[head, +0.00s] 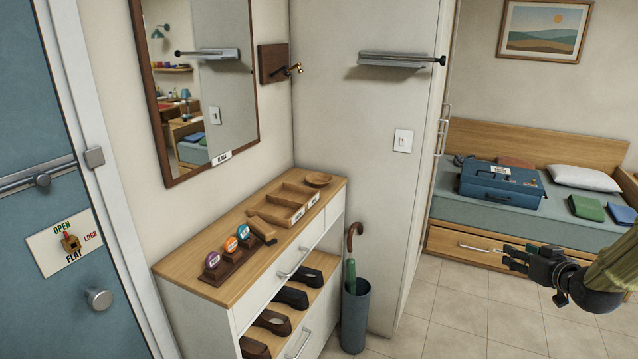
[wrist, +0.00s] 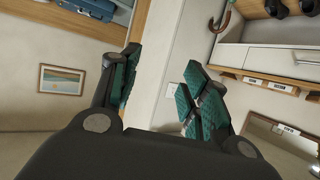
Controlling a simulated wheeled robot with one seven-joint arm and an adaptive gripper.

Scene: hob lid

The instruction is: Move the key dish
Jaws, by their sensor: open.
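My gripper (head: 510,257) is open, well to the right of the cabinet and apart from the dish, over the tiled floor in front of the bed. In the wrist view its green-padded fingers (wrist: 160,95) stand apart with nothing between them.
A wooden stand with round coloured tags (head: 228,268) is on the cabinet's near end. An umbrella stand (head: 355,318) holds a hooked umbrella beside the cabinet. A blue toolbox (head: 500,183) lies on the bed.

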